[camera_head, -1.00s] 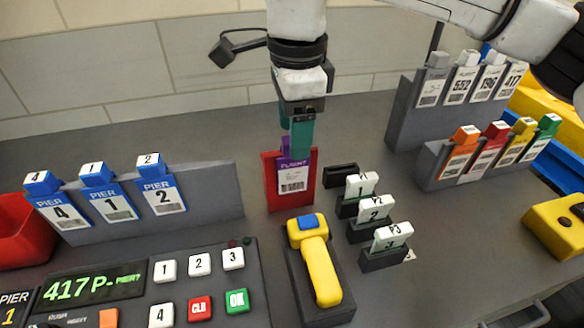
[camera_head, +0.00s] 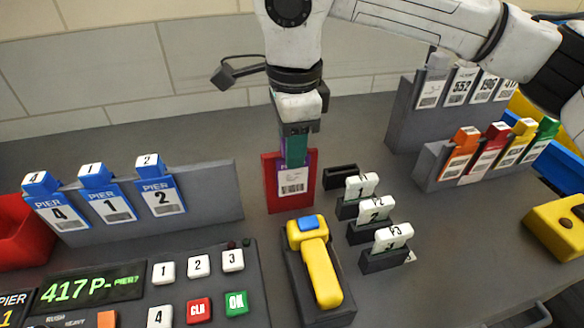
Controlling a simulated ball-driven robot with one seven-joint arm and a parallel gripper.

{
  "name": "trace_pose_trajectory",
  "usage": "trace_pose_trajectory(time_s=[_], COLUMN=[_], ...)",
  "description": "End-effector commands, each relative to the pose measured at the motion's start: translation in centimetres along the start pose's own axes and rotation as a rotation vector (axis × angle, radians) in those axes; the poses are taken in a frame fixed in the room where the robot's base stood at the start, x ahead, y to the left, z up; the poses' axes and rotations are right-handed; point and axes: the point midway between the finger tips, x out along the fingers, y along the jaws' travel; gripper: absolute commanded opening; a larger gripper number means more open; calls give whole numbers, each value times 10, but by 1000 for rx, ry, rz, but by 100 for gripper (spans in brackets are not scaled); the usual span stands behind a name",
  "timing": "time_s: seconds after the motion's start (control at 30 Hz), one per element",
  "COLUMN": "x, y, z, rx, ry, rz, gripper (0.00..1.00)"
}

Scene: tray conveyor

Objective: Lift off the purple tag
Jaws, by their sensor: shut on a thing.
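The purple tag (camera_head: 310,160) stands upright against a red upright holder (camera_head: 270,184). Its white label with a barcode faces me, and its top part is hidden behind my gripper. My gripper (camera_head: 296,160) points down at the tag from above, with its green fingers over the tag's upper part. The gripper is shut on the purple tag. The tag's lower end is still at the red holder; I cannot tell whether it is raised at all.
A yellow scanner-like handle (camera_head: 318,265) stands in front of the holder. Small white-topped tags (camera_head: 376,210) in dark blocks are close on the right. Blue PIER tags (camera_head: 110,205) in a grey rack are left, above a keypad console (camera_head: 198,285). More tag racks (camera_head: 470,150) stand at right.

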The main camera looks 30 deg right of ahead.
Motion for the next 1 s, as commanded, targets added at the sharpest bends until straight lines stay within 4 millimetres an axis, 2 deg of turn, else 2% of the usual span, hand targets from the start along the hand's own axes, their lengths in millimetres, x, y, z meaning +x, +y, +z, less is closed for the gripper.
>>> trace_pose_trajectory(time_s=[0.1,0.57,0.77,1.0], x=[0,-4,-22,-61], y=[0,0,-1,-1], z=[0,0,0,0], rx=[0,0,1,1], ry=[0,0,0,2], rz=[0,-1,-2,-3], gripper=[0,0,0,0])
